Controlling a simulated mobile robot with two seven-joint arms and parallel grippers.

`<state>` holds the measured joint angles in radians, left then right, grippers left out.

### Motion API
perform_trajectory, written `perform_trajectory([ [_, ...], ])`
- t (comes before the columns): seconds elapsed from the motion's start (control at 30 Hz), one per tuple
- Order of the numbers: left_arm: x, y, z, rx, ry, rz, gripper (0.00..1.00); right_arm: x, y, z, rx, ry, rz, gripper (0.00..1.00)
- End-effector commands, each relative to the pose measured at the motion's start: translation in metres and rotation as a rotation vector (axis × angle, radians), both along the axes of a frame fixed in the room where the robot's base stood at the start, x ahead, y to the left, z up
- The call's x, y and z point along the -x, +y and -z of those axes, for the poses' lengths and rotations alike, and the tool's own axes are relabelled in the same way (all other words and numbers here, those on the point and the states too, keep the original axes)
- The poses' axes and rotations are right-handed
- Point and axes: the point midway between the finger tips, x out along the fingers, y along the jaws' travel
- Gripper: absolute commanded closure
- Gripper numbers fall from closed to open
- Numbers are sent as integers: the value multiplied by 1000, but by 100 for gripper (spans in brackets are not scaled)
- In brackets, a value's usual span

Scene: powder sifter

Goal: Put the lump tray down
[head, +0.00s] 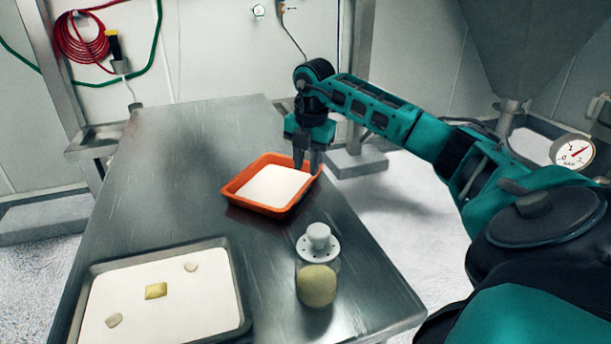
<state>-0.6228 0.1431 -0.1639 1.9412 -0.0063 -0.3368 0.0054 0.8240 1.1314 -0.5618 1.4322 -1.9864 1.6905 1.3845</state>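An orange tray (233,196) with a flat white fill is at the middle of the steel table, near its right edge. It looks level and on or very close to the tabletop; I cannot tell whether it touches. My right gripper (308,167) points down at the tray's far right corner, its two dark fingers at the rim. Whether they are clamped on the rim or slightly apart from it is too small to tell. My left gripper is not in view.
A metal tray (238,290) with white powder, two pale lumps and a yellowish piece is at the table's front left. A clear jar with a perforated white lid (318,246) stands at front right. The table's (190,140) far left part is clear.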

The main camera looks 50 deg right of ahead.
Motion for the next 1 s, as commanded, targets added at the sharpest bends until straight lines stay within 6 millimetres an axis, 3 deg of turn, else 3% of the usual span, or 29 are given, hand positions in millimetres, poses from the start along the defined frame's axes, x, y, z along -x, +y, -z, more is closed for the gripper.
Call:
perform_trajectory([
  [0.1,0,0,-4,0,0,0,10,3,1,-28,1,-3,0,71],
  [0.33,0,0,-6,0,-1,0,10,8,3,-58,0,-2,-1,71],
  [1.0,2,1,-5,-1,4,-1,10,9,4,-63,-1,0,0,71],
])
